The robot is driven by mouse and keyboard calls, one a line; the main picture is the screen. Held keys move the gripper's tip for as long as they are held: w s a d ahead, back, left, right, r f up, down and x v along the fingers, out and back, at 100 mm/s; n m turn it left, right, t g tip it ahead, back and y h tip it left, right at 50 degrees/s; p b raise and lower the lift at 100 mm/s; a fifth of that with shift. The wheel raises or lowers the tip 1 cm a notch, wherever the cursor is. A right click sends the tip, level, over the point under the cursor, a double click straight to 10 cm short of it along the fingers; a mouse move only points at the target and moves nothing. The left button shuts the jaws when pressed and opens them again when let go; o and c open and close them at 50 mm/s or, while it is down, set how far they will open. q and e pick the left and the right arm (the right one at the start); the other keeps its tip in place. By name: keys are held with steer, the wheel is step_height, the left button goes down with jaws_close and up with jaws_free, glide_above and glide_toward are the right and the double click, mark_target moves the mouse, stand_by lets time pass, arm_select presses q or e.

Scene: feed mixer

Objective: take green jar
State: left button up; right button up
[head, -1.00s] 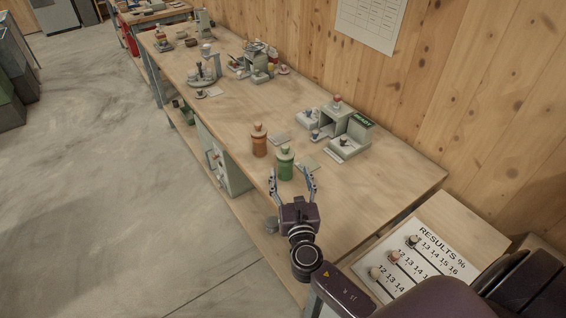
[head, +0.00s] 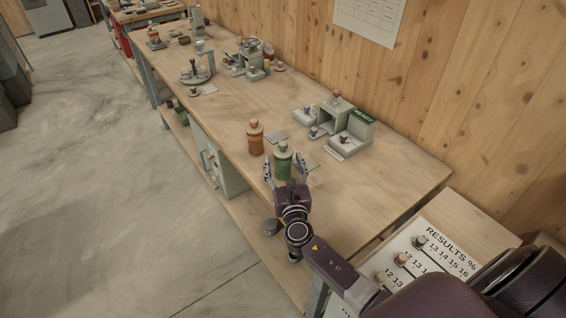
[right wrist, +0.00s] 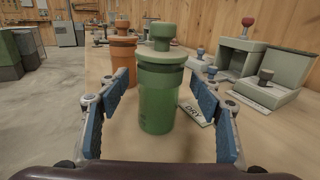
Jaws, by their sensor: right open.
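The green jar (head: 283,163) stands upright on the wooden bench, with a knobbed lid on top. In the right wrist view the green jar (right wrist: 158,95) is at the centre, a little beyond my fingertips. My right gripper (head: 285,170) is open, its two fingers to either side of the jar's near side in the head view. In the right wrist view my right gripper (right wrist: 158,112) shows its blue finger pads spread wide, with no visible contact with the jar. My left gripper is not in view.
An orange jar (head: 255,138) stands just left of the green jar. A small card (right wrist: 194,112) lies to its right. A grey device with a READY sign (head: 350,135) stands further right. A RESULTS board (head: 432,255) is at the lower right. The bench's near right is clear.

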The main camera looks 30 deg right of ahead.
steer(key=shift+x, duration=0.8)
steer(key=shift+s, duration=0.1)
steer(key=shift+c, duration=0.6)
steer(key=c, duration=1.1)
steer(key=shift+r, duration=0.15)
